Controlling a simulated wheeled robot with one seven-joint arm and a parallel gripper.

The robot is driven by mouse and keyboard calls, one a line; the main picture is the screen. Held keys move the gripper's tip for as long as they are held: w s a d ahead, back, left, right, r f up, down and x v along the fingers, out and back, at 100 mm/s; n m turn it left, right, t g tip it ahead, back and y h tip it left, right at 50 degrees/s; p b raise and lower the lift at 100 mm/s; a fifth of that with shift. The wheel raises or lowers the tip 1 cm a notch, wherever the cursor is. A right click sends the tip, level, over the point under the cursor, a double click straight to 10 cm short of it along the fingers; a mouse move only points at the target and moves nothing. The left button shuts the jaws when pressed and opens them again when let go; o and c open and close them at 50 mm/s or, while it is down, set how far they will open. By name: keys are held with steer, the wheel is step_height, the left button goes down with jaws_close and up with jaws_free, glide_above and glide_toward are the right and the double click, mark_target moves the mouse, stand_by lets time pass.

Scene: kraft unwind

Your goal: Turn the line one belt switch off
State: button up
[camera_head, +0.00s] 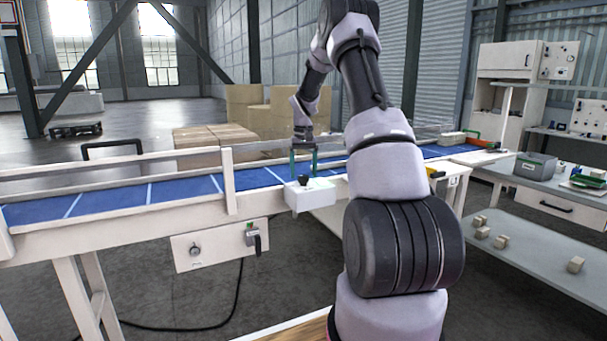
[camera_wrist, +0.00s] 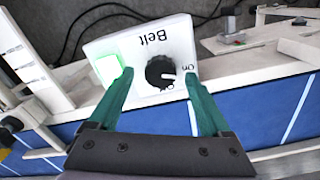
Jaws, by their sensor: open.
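The belt switch is a white box labelled "Belt" (camera_wrist: 150,40) with a black rotary knob (camera_wrist: 160,70) and a lit green lamp (camera_wrist: 107,69). The knob's white mark points right, towards the "On" label; "Off" is printed below the knob. In the head view the white box (camera_head: 311,196) is mounted on the conveyor's near side. My gripper (camera_wrist: 158,75) is open, its two teal fingers on either side of the knob with gaps visible. In the head view my gripper (camera_head: 304,172) hangs over the box, pointing down.
The blue conveyor belt (camera_head: 110,199) runs behind the box, with a pale rail along it. A lower panel (camera_head: 215,250) carries another knob and a small switch. Cardboard boxes (camera_head: 205,137) stand behind the belt. A workbench (camera_head: 545,190) is at right.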

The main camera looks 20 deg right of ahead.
steer(key=shift+f, duration=0.45)
steer(key=shift+c, duration=0.4)
jaws_close()
steer(key=shift+m, duration=0.4)
steer(key=m, duration=0.6)
steer(key=shift+a, duration=0.1)
steer(key=m, duration=0.7)
